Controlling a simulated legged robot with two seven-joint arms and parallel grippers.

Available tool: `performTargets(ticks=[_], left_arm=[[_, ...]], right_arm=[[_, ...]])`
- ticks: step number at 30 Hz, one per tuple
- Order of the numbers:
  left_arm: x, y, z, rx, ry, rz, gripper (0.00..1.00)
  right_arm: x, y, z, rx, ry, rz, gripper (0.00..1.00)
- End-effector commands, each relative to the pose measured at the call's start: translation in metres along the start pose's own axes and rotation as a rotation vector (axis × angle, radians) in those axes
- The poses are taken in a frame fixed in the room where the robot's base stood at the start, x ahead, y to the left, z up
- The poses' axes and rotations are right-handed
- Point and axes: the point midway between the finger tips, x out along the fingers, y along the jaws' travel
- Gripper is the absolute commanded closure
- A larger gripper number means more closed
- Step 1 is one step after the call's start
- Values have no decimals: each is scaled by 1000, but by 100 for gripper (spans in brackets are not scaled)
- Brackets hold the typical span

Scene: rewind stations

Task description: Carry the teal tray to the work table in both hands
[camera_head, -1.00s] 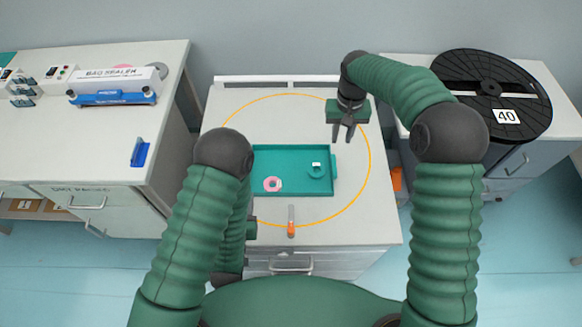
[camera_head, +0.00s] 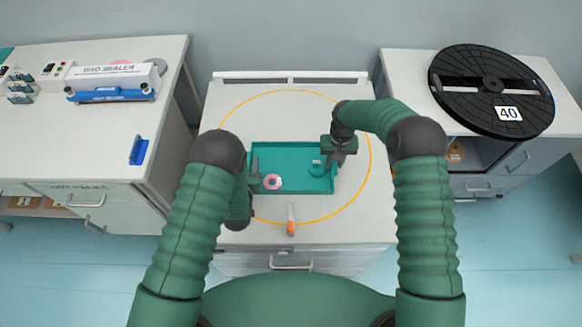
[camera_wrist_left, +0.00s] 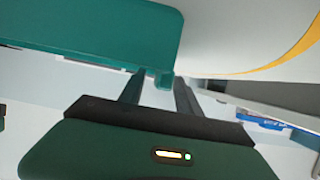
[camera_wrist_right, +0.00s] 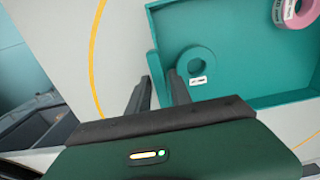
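The teal tray (camera_head: 290,149) lies flat on the work surface inside an orange ring. It holds a pink roll (camera_head: 272,182) and a teal roll (camera_head: 315,172). My left gripper (camera_wrist_left: 160,88) is at the tray's left end, its fingers apart on either side of a small teal tab (camera_wrist_left: 163,78). In the head view my left forearm partly hides it. My right gripper (camera_wrist_right: 158,85) is at the tray's right end, its fingers straddling the teal edge piece there. Whether they press on it is unclear. The right wrist view also shows the teal roll (camera_wrist_right: 196,65).
An orange-handled tool (camera_head: 291,222) lies in front of the tray. A counter with a bag sealer (camera_head: 110,82) stands left. A cabinet at right carries a large black reel (camera_head: 490,88) marked 40. Low white rail (camera_head: 250,75) runs behind the tray; pale floor lies between the furniture.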

Motion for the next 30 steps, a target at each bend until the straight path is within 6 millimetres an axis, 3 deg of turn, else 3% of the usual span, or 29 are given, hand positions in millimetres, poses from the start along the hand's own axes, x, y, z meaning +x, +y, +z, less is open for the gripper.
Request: performTargets(ticks=[10, 16, 20, 30], left_arm=[[6, 0, 0, 0, -1, 0, 60], [5, 0, 0, 0, -1, 0, 85], [5, 0, 0, 0, -1, 0, 100], [5, 0, 0, 0, -1, 0, 100]], right_arm=[[5, 0, 0, 0, 1, 0, 75], [5, 0, 0, 0, 0, 0, 99], [5, 0, 0, 0, 0, 0, 100], [5, 0, 0, 0, 0, 0, 100]])
